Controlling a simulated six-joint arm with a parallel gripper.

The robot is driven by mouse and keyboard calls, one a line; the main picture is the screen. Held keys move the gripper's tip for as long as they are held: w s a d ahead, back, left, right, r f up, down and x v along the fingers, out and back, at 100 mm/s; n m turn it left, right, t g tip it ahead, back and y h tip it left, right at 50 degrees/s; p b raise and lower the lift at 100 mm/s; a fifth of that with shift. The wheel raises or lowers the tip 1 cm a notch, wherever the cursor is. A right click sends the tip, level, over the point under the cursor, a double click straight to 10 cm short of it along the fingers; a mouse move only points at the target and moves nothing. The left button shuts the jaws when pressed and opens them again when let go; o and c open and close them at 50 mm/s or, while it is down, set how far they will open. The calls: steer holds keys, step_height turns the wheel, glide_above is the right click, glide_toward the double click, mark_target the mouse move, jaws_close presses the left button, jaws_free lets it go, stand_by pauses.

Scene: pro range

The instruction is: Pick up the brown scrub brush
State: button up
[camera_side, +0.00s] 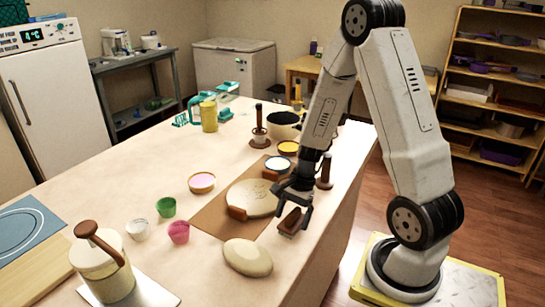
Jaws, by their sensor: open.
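The brown scrub brush (291,221) lies on the table near its right edge, with pale bristles showing at its lower side. My gripper (292,208) points down right over the brush, with its dark fingers apart. The fingers seem to be around or just above the brush; I cannot tell whether they touch it. Part of the brush is hidden by the fingers.
A round dough-like disc (256,199) lies on a brown mat (208,218) left of my gripper. A pale oval lump (248,257) lies in front. A brown upright handle (325,172) stands behind right. Small cups, including a pink one (179,232), stand left.

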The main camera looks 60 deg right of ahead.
mark_target(291, 213)
steer(key=shift+x, duration=0.75)
steer(key=c, duration=1.3)
steer(key=shift+o, duration=0.2)
steer(key=shift+r, duration=0.1)
steer(key=shift+r, duration=4.9)
steer(key=o, duration=0.8)
steer(key=c, duration=0.6)
steer(key=shift+w, duration=0.1)
